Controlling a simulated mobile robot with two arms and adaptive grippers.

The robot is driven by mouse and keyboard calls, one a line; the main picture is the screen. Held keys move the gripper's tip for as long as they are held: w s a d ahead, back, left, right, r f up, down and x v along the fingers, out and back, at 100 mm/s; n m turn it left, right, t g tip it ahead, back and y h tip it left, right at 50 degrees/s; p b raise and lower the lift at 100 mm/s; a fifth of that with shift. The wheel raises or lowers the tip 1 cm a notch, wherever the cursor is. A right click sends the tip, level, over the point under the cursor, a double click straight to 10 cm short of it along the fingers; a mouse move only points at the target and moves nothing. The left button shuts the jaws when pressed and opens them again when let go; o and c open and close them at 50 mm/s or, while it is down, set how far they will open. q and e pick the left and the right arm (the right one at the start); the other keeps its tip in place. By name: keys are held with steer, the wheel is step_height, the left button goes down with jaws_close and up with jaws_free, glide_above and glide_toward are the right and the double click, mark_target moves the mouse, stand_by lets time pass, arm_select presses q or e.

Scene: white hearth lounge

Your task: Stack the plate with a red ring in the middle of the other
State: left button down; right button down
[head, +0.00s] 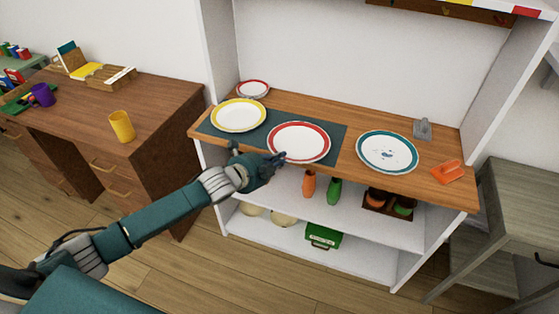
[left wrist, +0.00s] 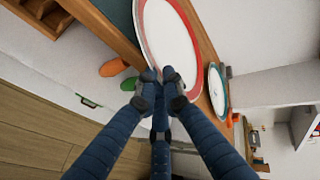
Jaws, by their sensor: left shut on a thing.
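A large white plate with a red ring (head: 299,142) is at the front of the dark mat on the wooden shelf top. My left gripper (head: 281,158) is shut on its near rim. The left wrist view shows the gripper fingers (left wrist: 161,76) meeting at the rim of this plate (left wrist: 172,38). I cannot tell whether the plate is clear of the mat. A yellow-ringed plate (head: 238,115) lies to its left on the mat. A teal-ringed plate (head: 387,151) lies to its right on bare wood. A smaller red-ringed plate (head: 253,89) is behind. My right gripper is not in view.
A grey object (head: 422,129) and an orange object (head: 447,172) are at the right end. White side panels (head: 218,50) bound the shelf top. Orange (head: 309,184) and green (head: 334,190) vases stand on the shelf below. A brown desk with a yellow cup (head: 122,126) is left.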

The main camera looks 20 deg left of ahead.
arm_select(q)
steer(key=shift+f, duration=0.45)
steer(key=c, duration=1.9)
jaws_free()
steer(key=shift+f, duration=0.1)
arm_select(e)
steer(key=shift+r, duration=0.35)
arm_select(q)
steer(key=shift+f, duration=0.1)
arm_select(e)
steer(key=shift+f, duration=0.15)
